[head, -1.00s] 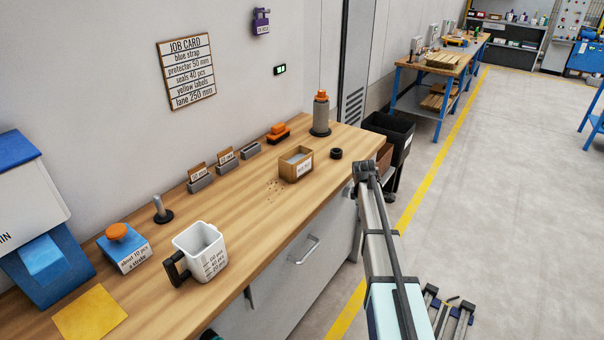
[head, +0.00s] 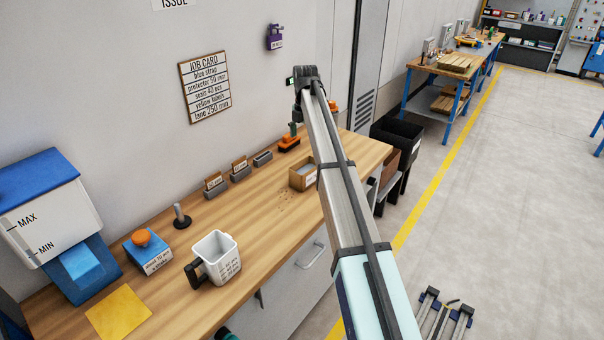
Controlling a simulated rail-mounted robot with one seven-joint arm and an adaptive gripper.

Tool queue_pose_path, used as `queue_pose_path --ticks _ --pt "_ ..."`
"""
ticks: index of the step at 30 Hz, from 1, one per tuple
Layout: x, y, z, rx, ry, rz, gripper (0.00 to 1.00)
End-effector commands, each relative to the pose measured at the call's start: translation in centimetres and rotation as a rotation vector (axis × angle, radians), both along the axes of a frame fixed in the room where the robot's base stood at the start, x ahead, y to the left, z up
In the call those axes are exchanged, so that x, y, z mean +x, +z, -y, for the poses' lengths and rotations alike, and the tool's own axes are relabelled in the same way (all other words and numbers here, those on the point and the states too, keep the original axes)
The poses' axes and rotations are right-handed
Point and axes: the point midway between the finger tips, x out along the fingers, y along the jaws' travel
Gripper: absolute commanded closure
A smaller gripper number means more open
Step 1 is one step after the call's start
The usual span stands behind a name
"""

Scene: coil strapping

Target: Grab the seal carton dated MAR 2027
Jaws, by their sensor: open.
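No carton with a readable MAR 2027 date shows. An open brown box (head: 300,176) stands on the bench (head: 240,222), partly behind my arm. It has grey contents, and its label cannot be read from here. My raised arm crosses the middle of the head view, and its upper joint stands in front of the wall. A small dark and grey part shows below that joint near the orange tool, but I cannot make out jaws there. My gripper's fingers are not visible.
A white jug (head: 216,258), a blue block with an orange knob (head: 148,251), a yellow sheet (head: 118,312) and small card holders (head: 215,186) stand on the bench. An orange tool (head: 289,144) is near the wall. A job card (head: 205,87) hangs above. Open floor lies right.

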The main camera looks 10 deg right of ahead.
Motion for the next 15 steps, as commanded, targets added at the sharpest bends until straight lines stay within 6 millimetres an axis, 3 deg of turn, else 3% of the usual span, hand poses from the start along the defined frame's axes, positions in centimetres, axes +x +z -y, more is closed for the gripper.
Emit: queue_pose_path --ticks 9,15 --pt "-0.1 -6.2 0.1 -0.001 -0.003 -0.001 0.00" --pt "0.0 -9.2 0.1 0.000 -0.004 0.001 0.00"
